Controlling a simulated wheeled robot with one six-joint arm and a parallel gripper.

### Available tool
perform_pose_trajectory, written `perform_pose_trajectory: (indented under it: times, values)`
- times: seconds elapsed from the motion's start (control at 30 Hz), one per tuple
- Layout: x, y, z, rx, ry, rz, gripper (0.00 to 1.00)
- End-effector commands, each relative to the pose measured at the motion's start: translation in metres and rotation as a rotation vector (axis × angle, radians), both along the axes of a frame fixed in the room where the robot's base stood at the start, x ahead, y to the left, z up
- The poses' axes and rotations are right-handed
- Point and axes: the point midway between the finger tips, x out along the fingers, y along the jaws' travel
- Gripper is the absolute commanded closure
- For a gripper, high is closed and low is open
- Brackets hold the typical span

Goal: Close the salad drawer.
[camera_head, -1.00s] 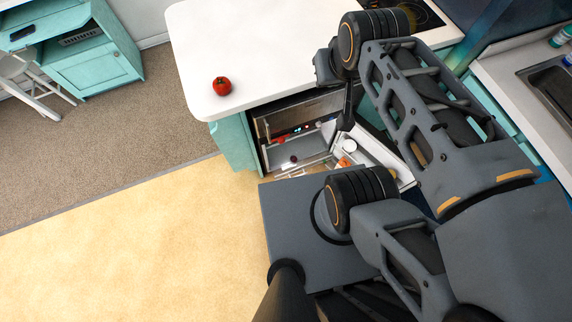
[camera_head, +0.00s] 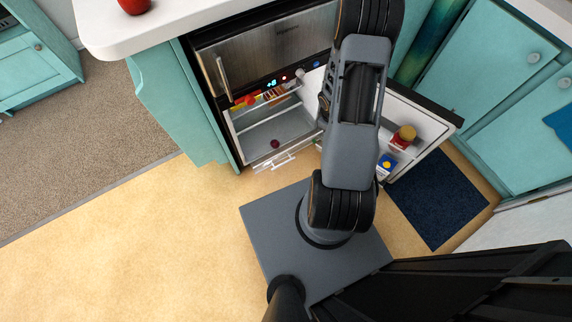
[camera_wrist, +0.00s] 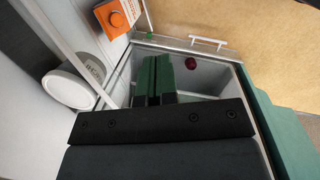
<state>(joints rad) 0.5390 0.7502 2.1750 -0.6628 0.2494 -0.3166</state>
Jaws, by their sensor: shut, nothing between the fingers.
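The salad drawer (camera_head: 262,128) is pulled out at the bottom of the open fridge, with a white bar handle (camera_head: 275,162) on its front. It also shows in the wrist view, where its handle (camera_wrist: 208,42) lies near the top. A small dark red round item (camera_head: 275,143) lies in the drawer and shows in the wrist view (camera_wrist: 191,63) too. My gripper (camera_wrist: 154,62) has its dark fingers together, empty, seen over the drawer's interior. Whether it touches the drawer I cannot tell. In the head view my arm hides the gripper.
The fridge door stands open to the right, with a red-labelled jar (camera_head: 403,138) and a blue carton (camera_head: 386,165) on it. The counter (camera_head: 105,35) overhangs above left, with a tomato (camera_head: 133,5) on it. The yellow floor (camera_head: 150,240) in front is clear.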

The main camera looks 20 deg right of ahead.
Motion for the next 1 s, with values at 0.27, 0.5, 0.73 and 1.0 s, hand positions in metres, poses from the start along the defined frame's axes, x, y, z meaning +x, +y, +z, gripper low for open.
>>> perform_pose_trajectory:
  times: [0.27, 0.5, 0.73, 1.0]
  values:
    - [-0.006, 0.032, -0.23, 0.235, -0.217, 0.589, 1.0]
    - [0.022, 0.072, -0.245, 0.311, -0.531, 1.016, 1.0]
    - [0.038, 0.086, -0.244, 0.304, -0.643, 1.152, 1.0]
    - [0.057, 0.107, -0.283, 0.303, -0.646, 1.16, 1.0]
